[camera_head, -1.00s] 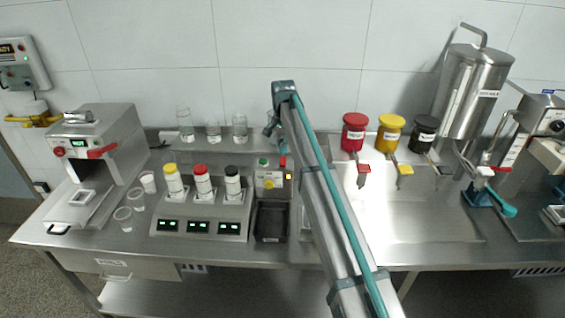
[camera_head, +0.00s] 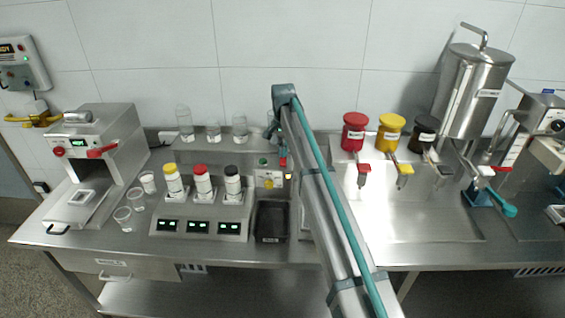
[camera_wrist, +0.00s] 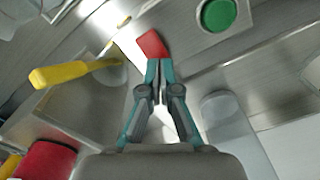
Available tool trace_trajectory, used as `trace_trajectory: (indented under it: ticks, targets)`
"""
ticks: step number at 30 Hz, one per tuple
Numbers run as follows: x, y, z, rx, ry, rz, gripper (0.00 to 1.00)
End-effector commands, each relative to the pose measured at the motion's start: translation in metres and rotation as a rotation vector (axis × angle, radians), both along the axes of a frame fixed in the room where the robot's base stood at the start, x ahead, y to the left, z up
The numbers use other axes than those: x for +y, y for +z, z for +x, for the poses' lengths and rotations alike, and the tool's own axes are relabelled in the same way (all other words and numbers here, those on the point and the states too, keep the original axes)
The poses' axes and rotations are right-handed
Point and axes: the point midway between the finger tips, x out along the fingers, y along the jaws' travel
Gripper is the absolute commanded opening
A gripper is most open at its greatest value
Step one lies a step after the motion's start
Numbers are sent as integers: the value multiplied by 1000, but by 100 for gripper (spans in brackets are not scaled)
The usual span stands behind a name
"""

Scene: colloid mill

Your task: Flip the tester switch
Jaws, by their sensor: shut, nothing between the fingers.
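The tester (camera_head: 268,181) is a small metal box with a green button and a yellow knob. It stands at the middle of the bench, just left of my arm. A small red tip (camera_wrist: 152,43), which looks like the switch lever, lies right at my fingertips in the wrist view. A green button (camera_wrist: 218,14) shows up and to the right of it there. My gripper (camera_wrist: 158,64) is shut with its teal fingers together, pointing at the red tip. I cannot tell whether they touch. In the head view my gripper (camera_head: 283,152) is small and partly hidden beside my arm.
A black tray (camera_head: 271,222) sits in front of the tester. A three-display stand with capped bottles (camera_head: 200,222) is to its left. Glasses (camera_head: 240,130) stand on the shelf behind. A yellow lever (camera_wrist: 75,73) is left of my fingers in the wrist view.

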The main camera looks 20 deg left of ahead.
Motion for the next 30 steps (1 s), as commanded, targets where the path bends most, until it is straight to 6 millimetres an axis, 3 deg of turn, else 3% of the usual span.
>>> trace_trajectory:
  ticks: [30]
  targets:
    - [0, -15, 0, 0, 0, 0, 0]
